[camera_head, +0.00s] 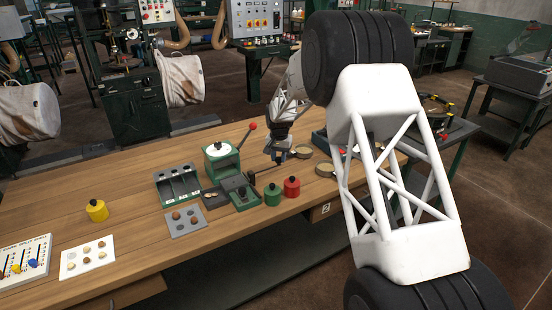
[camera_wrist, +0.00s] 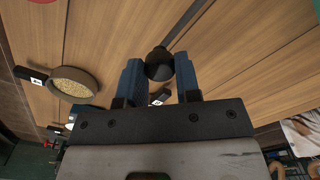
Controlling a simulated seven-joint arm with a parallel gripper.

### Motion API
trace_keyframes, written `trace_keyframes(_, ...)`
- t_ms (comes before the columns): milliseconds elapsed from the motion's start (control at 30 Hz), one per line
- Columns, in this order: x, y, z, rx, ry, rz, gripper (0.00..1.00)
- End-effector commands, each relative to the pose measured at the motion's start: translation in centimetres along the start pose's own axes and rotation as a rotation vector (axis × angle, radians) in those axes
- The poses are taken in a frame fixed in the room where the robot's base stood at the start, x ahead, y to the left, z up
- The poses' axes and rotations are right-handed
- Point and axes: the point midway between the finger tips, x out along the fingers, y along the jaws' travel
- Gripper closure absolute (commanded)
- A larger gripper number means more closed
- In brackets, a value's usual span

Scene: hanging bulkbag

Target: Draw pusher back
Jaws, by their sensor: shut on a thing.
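The pusher is a thin dark rod (camera_wrist: 186,22) with a round black knob (camera_wrist: 160,64) at its near end. In the wrist view my gripper (camera_wrist: 159,70) has its two blue fingers on either side of the knob, shut on it. In the head view my gripper (camera_head: 279,156) is low over the wooden bench, right of a green device (camera_head: 222,160) with a red-knobbed lever (camera_head: 246,137). The rod runs from the device's low green and grey front block (camera_head: 240,192) toward my gripper. The knob is mostly hidden there by the fingers.
A green canister (camera_head: 272,194) and a red canister (camera_head: 292,187) stand close in front of the rod. Round pans (camera_head: 325,170) lie to the right; one with grain (camera_wrist: 74,84) shows in the wrist view. A compartment tray (camera_head: 178,185) stands left of the device.

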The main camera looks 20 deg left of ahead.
Motion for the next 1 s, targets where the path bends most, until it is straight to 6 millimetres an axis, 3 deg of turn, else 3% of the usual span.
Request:
trace_keyframes(67, -0.1, 0.3, -0.3, 0.003, 0.005, 0.000, 1.00)
trace_keyframes(100, -0.1, 0.4, -0.3, 0.003, 0.005, 0.000, 0.65)
trace_keyframes(233, -0.1, 0.3, -0.3, 0.003, 0.004, 0.000, 0.45)
trace_keyframes(667, -0.5, 0.2, -0.2, 0.002, 0.003, 0.000, 0.44)
trace_keyframes(1000, -4.0, 0.3, -0.2, 0.002, 0.004, 0.000, 0.44)
